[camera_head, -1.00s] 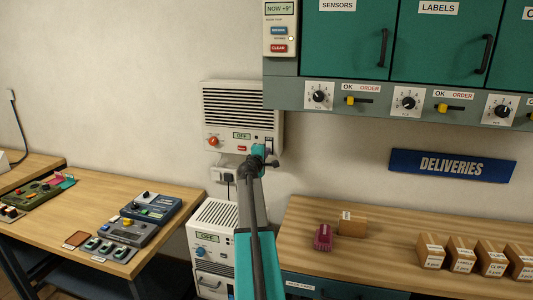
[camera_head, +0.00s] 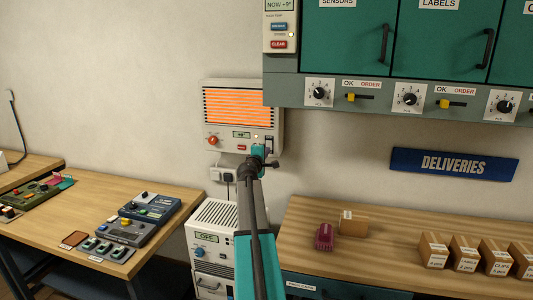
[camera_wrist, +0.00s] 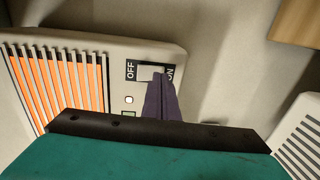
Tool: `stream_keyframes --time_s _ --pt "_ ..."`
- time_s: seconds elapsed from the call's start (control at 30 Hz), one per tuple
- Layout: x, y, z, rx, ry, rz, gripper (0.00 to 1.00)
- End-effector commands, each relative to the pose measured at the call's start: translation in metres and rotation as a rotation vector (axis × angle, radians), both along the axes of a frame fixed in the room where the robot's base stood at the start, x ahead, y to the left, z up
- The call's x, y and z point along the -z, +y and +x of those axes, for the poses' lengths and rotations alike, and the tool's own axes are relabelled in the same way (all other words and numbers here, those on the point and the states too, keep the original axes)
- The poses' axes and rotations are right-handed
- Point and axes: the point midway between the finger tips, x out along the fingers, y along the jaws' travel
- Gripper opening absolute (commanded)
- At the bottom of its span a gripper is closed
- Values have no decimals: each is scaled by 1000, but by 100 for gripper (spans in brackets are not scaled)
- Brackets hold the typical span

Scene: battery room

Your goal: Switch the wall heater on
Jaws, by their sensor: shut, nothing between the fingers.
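The white wall heater (camera_head: 221,131) hangs on the wall, and its grille (camera_head: 240,106) glows orange. It also shows in the wrist view, with the glowing grille (camera_wrist: 57,85) at left. A white switch (camera_wrist: 149,72) sits in a black plate marked OFF and ON. My gripper (camera_wrist: 160,88) is shut and empty, its dark fingertips over the ON side of the switch, partly hiding it. I cannot tell if they touch it. In the head view my gripper (camera_head: 267,146) is at the heater's lower right corner. A red knob (camera_head: 213,140) is on the heater's lower left.
A white unit (camera_head: 212,219) with an OFF display stands below the heater. A plugged socket (camera_head: 229,176) is between them. A green cabinet (camera_head: 345,42) overhangs at upper right. Wooden benches stand left and right; the right bench (camera_head: 385,237) holds boxes.

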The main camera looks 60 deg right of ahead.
Motion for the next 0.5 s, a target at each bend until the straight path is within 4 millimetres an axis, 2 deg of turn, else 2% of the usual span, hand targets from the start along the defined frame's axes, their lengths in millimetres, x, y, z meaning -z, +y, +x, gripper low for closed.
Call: stream_keyframes --time_s 0.5 --pt "8 53 -13 -5 -3 -1 0"
